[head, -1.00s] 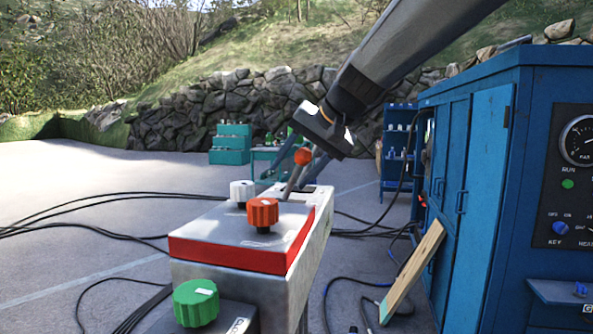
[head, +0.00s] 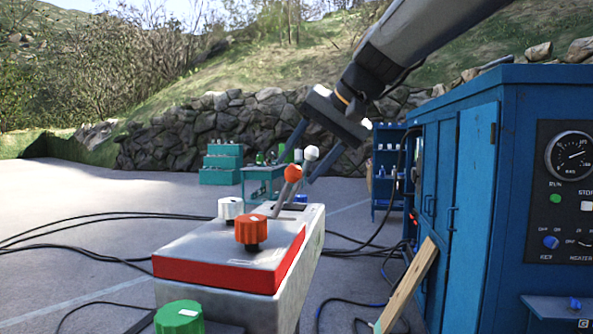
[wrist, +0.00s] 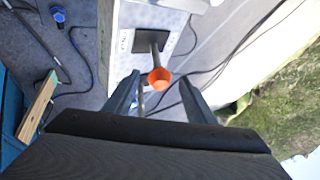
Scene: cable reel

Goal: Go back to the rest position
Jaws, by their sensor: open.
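My gripper (head: 298,170) hangs from my arm at the upper right of the head view, its two fingers apart and pointing down. An orange ball knob (head: 293,173) on a grey lever stands by the fingertips, and a white ball knob (head: 311,152) shows between the fingers. In the wrist view the orange knob (wrist: 160,78) appears between and just beyond the open fingertips (wrist: 159,82); I see no finger closed on it. The levers rise from the far end of the grey control console (head: 305,262).
The console carries an orange-red knob (head: 251,231), a white knob (head: 231,208) and a green knob (head: 180,318). A blue cabinet (head: 455,190) stands close on the right, with a wooden plank (head: 408,285) leaning on it. Black cables (head: 90,217) cross the ground. Open pavement lies left.

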